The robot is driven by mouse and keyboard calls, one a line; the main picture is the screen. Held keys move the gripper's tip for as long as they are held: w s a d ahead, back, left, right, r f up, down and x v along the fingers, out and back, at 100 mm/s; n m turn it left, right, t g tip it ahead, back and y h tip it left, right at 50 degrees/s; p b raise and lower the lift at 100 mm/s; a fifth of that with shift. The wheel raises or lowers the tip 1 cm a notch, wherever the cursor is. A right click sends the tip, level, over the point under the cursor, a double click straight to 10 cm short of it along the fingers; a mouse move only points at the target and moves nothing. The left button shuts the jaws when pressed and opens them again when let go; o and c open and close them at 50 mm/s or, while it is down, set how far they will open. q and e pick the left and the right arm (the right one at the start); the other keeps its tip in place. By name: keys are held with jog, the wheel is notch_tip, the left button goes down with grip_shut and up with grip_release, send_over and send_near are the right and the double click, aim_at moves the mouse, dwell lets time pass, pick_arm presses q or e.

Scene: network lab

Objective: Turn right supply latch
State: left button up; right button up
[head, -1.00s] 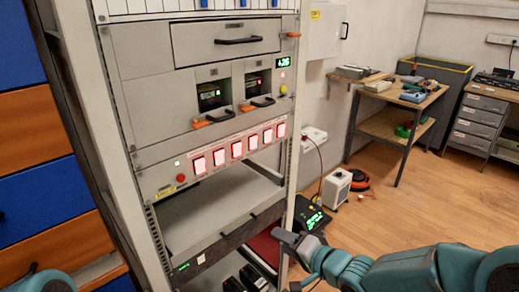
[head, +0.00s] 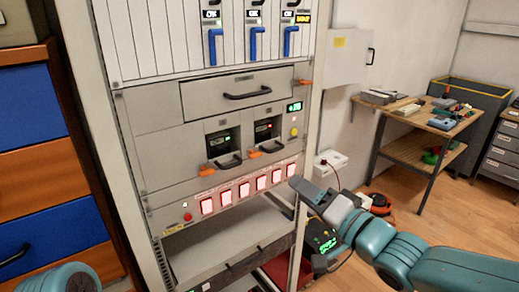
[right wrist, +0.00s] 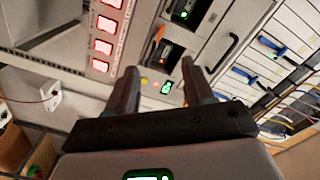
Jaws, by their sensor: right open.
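The right supply (head: 267,130) is a dark recessed bay with a red light and a black handle, in the grey rack panel. Its orange latch (head: 254,154) sits at the bay's lower left. In the right wrist view this supply (right wrist: 172,52) and the orange latch (right wrist: 159,34) show beyond my fingers. The left supply (head: 221,142) has a green light and its own orange latch (head: 207,171). My right gripper (head: 296,184) is open and empty, right of the lit switches and apart from the latch; its fingers (right wrist: 160,72) also show in the wrist view. My left gripper is out of view.
A row of red-lit switches (head: 241,190) runs below the supplies. A closed drawer (head: 237,95) with a black handle is above, and blue levers (head: 253,43) are higher up. The rack's right post (head: 309,130) stands near my gripper.

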aim_at(257, 157)
jog(key=p+x, duration=0.2)
jog(key=x, duration=1.4)
jog(key=shift+w+a+p, duration=0.1)
jog(key=shift+w+p, duration=0.15)
jog(key=shift+p, duration=0.15)
